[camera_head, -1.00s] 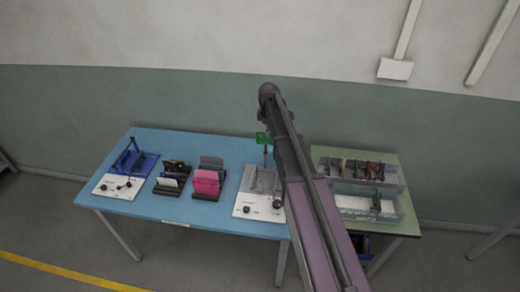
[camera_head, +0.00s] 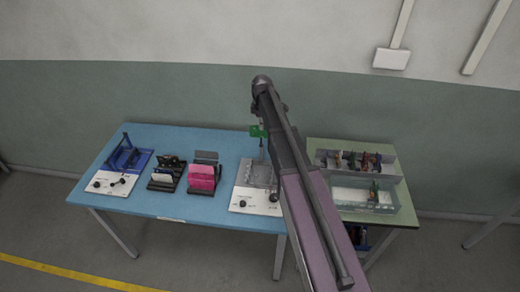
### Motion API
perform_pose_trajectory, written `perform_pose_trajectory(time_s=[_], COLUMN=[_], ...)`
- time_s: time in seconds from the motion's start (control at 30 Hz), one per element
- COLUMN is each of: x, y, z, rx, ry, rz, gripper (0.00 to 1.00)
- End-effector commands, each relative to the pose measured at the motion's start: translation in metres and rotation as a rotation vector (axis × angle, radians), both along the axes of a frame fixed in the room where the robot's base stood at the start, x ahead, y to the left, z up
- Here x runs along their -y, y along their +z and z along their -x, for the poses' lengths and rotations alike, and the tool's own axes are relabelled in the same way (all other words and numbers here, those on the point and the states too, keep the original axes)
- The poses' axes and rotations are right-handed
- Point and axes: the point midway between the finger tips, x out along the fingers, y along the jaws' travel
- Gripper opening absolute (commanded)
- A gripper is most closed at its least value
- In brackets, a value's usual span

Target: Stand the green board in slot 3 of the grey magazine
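A small green piece (camera_head: 257,131) shows beside my arm, above the grey fixture on the blue table; I cannot tell whether it is held or is the green board. Another thin green piece (camera_head: 374,190) stands upright in the front bin on the right table. My gripper is hidden behind my arm or too small to make out. Two dark-based racks with boards stand mid-table: one with black and white boards (camera_head: 167,179), one with pink (camera_head: 202,176) and grey (camera_head: 206,156) boards. I cannot tell which is the grey magazine, and slot numbers are unreadable.
The blue table (camera_head: 131,207) also bears a blue fixture (camera_head: 137,160) at left and a grey fixture with a white base (camera_head: 248,203) at right. A greenish table (camera_head: 345,216) stands right, with a grey bin (camera_head: 399,171) of several boards behind the front bin (camera_head: 389,210).

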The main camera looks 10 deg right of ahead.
Motion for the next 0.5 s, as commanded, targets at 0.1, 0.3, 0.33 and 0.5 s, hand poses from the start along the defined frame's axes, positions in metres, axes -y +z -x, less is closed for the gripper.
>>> perform_pose_trajectory(time_s=[0.1, 0.3, 0.33, 0.5], x=[0.0, -0.001, -0.001, -0.001], y=[-0.022, -0.055, -0.06, -0.088], z=[0.0, 0.0, 0.0, 0.0], rx=[0.0, 0.0, 0.0, 0.0], ry=[0.0, 0.001, 0.001, 0.001], rz=[0.0, 0.0, 0.0, 0.0], gripper=[0.0, 0.0, 0.0, 0.0])
